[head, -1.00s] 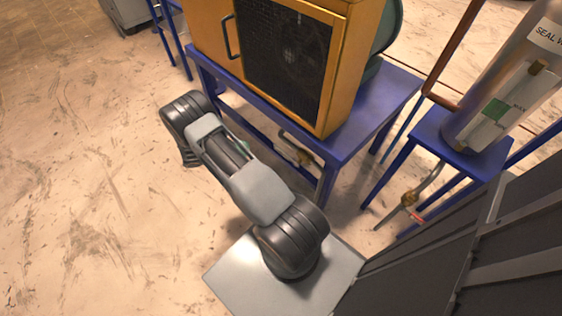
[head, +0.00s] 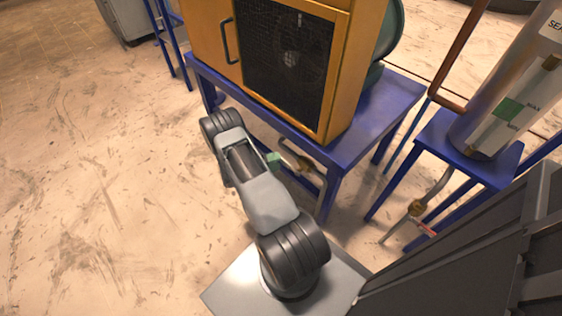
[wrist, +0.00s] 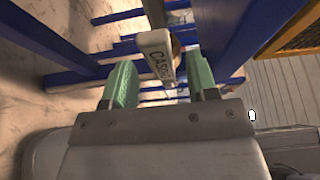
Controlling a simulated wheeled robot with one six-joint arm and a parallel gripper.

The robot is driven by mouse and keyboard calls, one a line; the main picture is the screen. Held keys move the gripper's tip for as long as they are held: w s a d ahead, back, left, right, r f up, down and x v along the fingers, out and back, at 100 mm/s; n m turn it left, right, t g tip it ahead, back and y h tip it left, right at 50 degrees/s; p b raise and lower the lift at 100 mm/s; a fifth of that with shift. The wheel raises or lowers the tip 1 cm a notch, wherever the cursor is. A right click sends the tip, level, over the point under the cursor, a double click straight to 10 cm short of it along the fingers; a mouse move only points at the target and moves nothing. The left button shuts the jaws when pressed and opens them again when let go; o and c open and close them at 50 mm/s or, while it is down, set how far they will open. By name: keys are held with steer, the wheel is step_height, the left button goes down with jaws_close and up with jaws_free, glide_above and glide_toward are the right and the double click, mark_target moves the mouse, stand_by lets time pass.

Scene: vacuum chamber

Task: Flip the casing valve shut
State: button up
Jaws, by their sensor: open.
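The casing valve (head: 305,163) shows in the head view as a small brass-coloured fitting on a pipe below the blue table with the orange cabinet. In the wrist view a pale piece lettered "CASING" (wrist: 158,57) stands ahead of my gripper (wrist: 160,62), in line with the gap between its two green fingers. The fingers are apart and empty. Whether the piece reaches in between the fingertips I cannot tell. In the head view one green fingertip (head: 273,158) shows just left of the valve; my arm hides the rest of the gripper. The valve lever's angle is unclear.
The blue table (head: 345,150) carries the orange cabinet (head: 335,75); its legs and rails stand close around the valve. To the right, a blue stand (head: 435,140) holds a metal cylinder, with another red-handled valve (head: 416,208) below. Open floor (head: 110,180) lies to the left.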

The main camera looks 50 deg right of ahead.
steer(key=shift+x, duration=1.45)
jaws_close()
